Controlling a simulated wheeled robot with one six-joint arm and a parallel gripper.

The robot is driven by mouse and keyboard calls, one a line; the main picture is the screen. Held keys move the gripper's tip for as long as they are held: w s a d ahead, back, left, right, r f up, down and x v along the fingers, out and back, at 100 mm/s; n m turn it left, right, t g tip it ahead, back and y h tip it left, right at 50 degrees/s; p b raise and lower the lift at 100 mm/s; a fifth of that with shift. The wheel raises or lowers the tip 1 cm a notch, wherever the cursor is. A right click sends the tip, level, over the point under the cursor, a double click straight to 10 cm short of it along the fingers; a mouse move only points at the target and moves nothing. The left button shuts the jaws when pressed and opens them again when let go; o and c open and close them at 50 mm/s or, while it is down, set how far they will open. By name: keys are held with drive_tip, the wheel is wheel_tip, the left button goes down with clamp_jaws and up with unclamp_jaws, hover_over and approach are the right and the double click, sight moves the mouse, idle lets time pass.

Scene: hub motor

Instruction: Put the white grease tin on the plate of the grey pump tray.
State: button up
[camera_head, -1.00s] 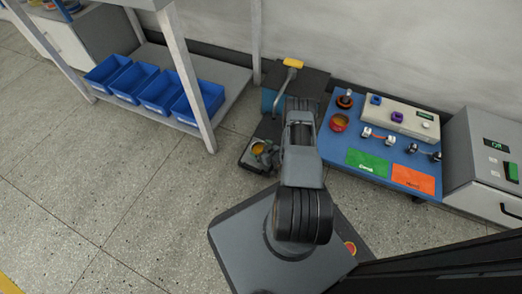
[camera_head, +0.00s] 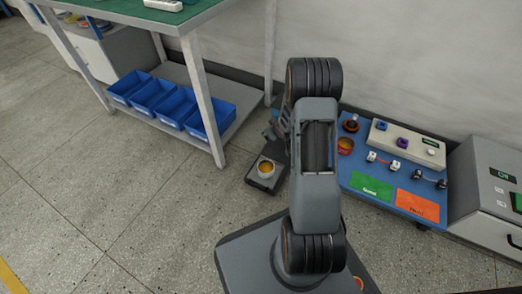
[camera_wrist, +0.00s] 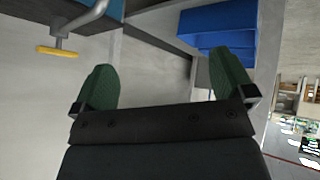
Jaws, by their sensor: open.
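The pump's yellow-handled lever (camera_wrist: 60,51) shows at the wrist view's upper left.
Blue bins (camera_head: 207,122) sit on a shelf at the left. The floor at front left is clear.

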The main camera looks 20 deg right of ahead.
drive_tip(key=s+a+r+m+g, duration=0.15)
drive_tip(key=s+a+r, duration=0.25)
drive_tip(key=r, duration=0.4)
drive_tip(key=s+a+r+g, duration=0.2)
drive_tip(key=s+a+r, duration=0.25)
drive_tip(key=r, duration=0.45)
drive_tip(key=s+a+r+g, duration=0.1)
drive_tip(key=s+a+r, duration=0.2)
drive_tip(key=s, duration=0.4)
drive_tip(key=s+a+r+m+g+y, duration=0.1)
drive_tip(key=s+a+r, duration=0.2)
drive_tip(key=s+a, duration=0.2)
drive_tip(key=s, duration=0.3)
drive_tip(key=shift+a, duration=0.35)
drive_tip(key=shift+r, duration=0.2)
